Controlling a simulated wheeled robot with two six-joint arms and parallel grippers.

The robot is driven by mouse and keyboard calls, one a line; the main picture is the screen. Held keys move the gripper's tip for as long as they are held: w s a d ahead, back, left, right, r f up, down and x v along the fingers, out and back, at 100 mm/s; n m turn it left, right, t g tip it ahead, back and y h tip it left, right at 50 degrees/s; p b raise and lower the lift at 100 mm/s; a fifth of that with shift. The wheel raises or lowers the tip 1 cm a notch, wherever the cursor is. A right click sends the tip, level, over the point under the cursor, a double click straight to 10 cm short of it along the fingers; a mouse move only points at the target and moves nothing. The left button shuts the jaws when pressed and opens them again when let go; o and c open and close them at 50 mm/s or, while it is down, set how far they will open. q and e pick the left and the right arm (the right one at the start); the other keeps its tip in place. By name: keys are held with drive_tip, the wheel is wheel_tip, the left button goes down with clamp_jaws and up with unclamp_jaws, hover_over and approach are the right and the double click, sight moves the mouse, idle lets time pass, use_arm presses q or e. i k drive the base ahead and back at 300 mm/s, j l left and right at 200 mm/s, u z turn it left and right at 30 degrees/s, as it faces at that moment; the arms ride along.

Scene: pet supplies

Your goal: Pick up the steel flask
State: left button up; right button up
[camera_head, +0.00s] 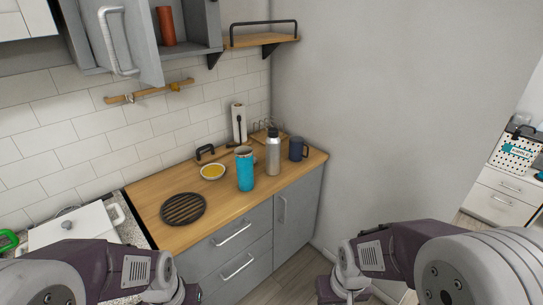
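My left arm comes in at the lower left and my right arm at the lower right. Both are low in the picture, in front of the counter and apart from the flask. The fingers of both grippers are not visible, cut off or hidden at the bottom edge.
A round black trivet (183,209) and a small bowl with yellow contents (212,171) are on the counter (221,213). A paper towel roll (239,123) stands behind. An open cabinet door (122,42) and a wooden shelf (262,39) hang above. A wall is at right.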

sight(273, 143)
drive_tip(key=i+z, duration=0.4)
drive_tip(key=i, duration=0.6)
